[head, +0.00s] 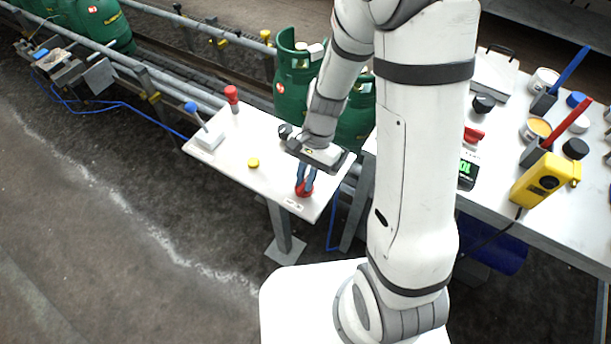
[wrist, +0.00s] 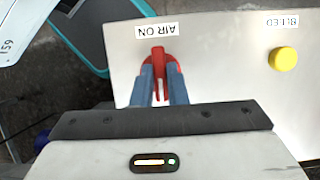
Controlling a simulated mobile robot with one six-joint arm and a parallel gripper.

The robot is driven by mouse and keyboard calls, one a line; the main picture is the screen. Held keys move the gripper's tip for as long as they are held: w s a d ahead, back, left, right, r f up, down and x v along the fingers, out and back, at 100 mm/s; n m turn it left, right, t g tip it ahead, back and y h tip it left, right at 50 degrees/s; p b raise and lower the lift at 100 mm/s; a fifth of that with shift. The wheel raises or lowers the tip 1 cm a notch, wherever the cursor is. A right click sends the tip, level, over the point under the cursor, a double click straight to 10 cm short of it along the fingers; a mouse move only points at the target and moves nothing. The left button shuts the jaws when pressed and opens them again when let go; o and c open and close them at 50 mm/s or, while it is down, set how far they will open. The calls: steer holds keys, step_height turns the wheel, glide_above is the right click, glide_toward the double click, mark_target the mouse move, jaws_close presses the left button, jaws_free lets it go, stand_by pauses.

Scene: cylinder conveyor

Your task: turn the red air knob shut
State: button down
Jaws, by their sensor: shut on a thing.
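The red air knob (head: 304,190) sits near the front right edge of the small white panel table (head: 235,160). In the wrist view the red knob (wrist: 160,60) shows between my blue fingers, its raised bar pointing toward the "AIR ON" label (wrist: 157,29). My gripper (head: 306,180) is over the knob, pointing down, with its fingers (wrist: 163,85) shut on the knob from both sides. The lower part of the knob is partly hidden by the fingers.
A yellow button (head: 253,163), a blue-topped lever (head: 196,113) and a red-topped post (head: 232,97) stand on the same panel. Green gas cylinders (head: 293,80) stand behind it. A cluttered white table (head: 500,200) is at right.

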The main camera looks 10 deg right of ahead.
stand_by(0.3)
steer(key=c, duration=1.4)
jaws_free()
steer(key=shift+c, duration=0.2)
steer(key=v, duration=0.7)
steer(key=shift+r+p, duration=0.35)
steer(key=shift+w+d, duration=0.1)
steer(key=s+d+r+n+t+h, duration=0.1)
steer(key=s+d+r+n+t, duration=0.2)
steer(key=r, duration=0.3)
steer(key=s+d+r+n+t+h, duration=0.1)
steer(key=s+d+r+n+t, duration=0.2)
steer(key=r, duration=0.4)
steer(key=s+d+n, duration=0.1)
steer(key=s+d, duration=0.1)
steer(key=shift+s+n+h, duration=0.25)
steer(key=shift+n+h, duration=0.15)
